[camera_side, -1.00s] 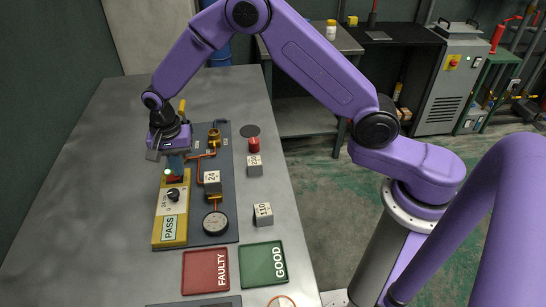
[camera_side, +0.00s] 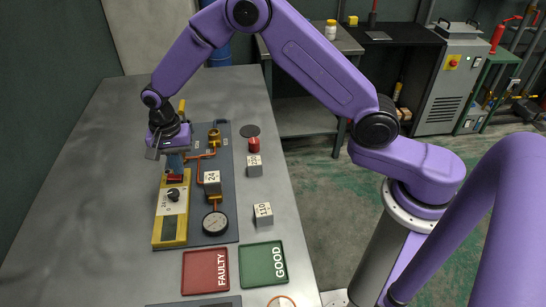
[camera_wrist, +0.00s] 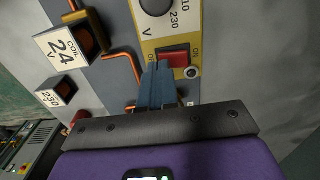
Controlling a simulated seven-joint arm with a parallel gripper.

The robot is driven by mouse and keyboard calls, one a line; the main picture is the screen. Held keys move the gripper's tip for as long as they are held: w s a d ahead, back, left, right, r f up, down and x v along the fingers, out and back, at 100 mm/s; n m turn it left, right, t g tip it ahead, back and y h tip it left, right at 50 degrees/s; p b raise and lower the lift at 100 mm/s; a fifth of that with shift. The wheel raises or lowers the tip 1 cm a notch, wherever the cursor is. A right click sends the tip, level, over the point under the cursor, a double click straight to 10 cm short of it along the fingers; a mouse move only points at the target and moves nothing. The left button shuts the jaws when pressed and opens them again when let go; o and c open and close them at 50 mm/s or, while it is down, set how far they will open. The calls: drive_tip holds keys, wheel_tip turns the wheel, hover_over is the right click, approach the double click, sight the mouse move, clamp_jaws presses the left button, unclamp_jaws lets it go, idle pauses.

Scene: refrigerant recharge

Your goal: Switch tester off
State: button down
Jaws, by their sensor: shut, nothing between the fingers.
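The tester (camera_side: 170,232) is a yellow box with a pale panel, lying on the left edge of the board. Its black dial (camera_side: 173,195) also shows at the top of the wrist view (camera_wrist: 157,5). Its red rocker switch (camera_wrist: 173,57) sits at the tester's far end, with a small round lamp (camera_wrist: 192,72) beside it that looks unlit. The display area of the tester is dark. My gripper (camera_wrist: 157,69) is shut and empty, pointing down with its fingertips at the switch. Whether they touch it I cannot tell.
The dark board carries a 24 coil block (camera_side: 212,183), a gauge (camera_side: 215,223) and copper pipes. Blocks marked 230 (camera_side: 255,168) and 110 (camera_side: 263,215) stand to its right. Red FAULTY (camera_side: 205,272) and green GOOD (camera_side: 264,264) trays lie in front. The table's left side is clear.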

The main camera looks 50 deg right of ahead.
drive_tip(key=shift+r, duration=2.4)
drive_tip(key=s+d+r+n, duration=0.2)
drive_tip(key=s+r+n, duration=0.25)
drive_tip(key=s, duration=0.45)
drive_tip(key=s+d+r+n, duration=0.2)
drive_tip(key=s+r+n, duration=0.2)
drive_tip(key=s+n, duration=0.3)
drive_tip(key=s+d+n, duration=0.5)
drive_tip(key=s+d, duration=0.1)
drive_tip(key=s, duration=0.3)
drive_tip(key=s+d+n, duration=0.5)
drive_tip(key=s, duration=0.5)
drive_tip(key=shift+s+d+r, duration=0.2)
drive_tip(key=shift+s+d, duration=0.05)
drive_tip(key=shift+d, duration=0.15)
